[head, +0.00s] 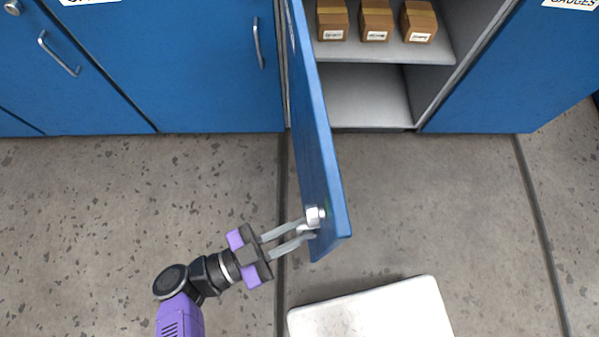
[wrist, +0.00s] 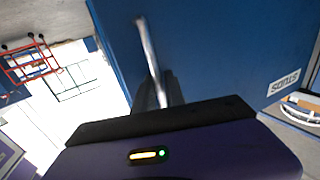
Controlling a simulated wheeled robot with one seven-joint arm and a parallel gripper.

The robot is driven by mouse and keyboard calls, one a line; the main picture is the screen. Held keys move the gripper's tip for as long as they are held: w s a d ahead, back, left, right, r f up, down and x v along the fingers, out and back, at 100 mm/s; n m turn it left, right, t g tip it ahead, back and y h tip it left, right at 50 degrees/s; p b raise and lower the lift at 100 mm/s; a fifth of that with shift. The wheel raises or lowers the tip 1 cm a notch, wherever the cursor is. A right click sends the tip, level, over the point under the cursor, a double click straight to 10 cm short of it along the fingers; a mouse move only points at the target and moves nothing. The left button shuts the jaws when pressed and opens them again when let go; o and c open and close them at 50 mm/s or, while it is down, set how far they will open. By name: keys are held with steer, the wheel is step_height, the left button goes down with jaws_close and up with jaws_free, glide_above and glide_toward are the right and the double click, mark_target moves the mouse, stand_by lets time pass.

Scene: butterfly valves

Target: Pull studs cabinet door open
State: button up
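The studs cabinet door (head: 318,140) is blue and stands swung far out from the cabinet, edge-on in the head view. In the wrist view, its face (wrist: 220,50) fills much of the picture, with a "STUDS" label (wrist: 284,83) at the right. My gripper (head: 312,225) is at the left face of the door near its free edge, with both fingertips close to the surface. A slim pale metal bar (wrist: 148,50) shows in front of the door in the wrist view. The fingertips hide the handle in the head view, so their hold on it is unclear.
Inside the open cabinet, several brown boxes (head: 376,20) sit on a shelf (head: 390,50). Closed blue doors stand on both sides. A white slab-like object (head: 375,312) lies below the door's free end. The concrete floor to the left is clear.

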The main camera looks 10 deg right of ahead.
stand_by(0.3)
steer(key=b+v, duration=0.1)
steer(key=v, duration=0.6)
steer(key=shift+a, duration=0.35)
steer(key=shift+s, duration=0.1)
